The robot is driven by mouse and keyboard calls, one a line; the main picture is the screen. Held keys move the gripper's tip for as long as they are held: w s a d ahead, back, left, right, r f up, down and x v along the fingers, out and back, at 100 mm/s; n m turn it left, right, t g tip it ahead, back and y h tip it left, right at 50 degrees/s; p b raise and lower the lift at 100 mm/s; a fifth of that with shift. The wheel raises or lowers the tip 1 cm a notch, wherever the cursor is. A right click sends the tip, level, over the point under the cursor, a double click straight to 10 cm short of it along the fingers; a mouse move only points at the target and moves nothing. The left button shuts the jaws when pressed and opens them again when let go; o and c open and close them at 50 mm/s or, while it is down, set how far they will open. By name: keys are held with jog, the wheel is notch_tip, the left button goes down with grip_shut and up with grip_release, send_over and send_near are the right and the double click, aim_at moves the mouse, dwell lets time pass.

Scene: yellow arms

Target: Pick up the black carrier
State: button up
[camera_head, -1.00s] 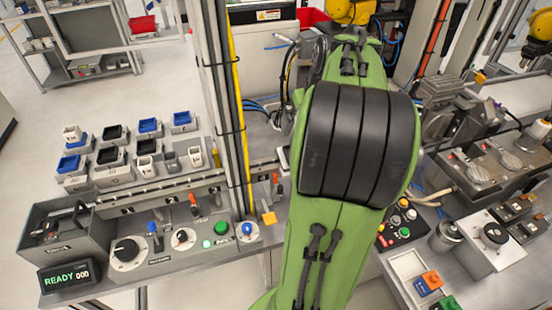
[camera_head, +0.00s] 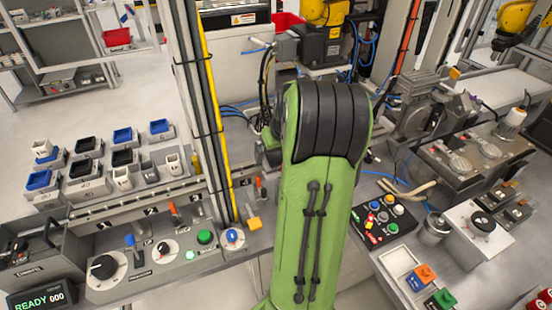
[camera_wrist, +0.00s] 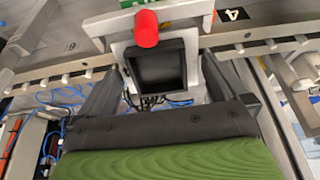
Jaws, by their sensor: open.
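In the wrist view a black, square, open-topped carrier (camera_wrist: 158,68) sits in a pale holder, beside a red cylinder (camera_wrist: 146,28). My gripper (camera_wrist: 161,76) is open, with one dark finger on each side of the carrier in the picture. I cannot tell how deep the fingers reach or whether they touch it. In the head view my green arm hides the gripper and this carrier. Other black carriers stand at left, one at the back (camera_head: 86,145) and one nearer the middle (camera_head: 122,157).
Blue carriers (camera_head: 122,135) and white ones (camera_head: 122,178) stand in the same left rack. A control panel (camera_head: 150,262) with knobs lies before it. A post with a yellow cable (camera_head: 212,110) rises close left of my arm. A rail (camera_wrist: 235,50) marked 4 crosses the wrist view.

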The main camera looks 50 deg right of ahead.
jog(key=c, duration=0.9)
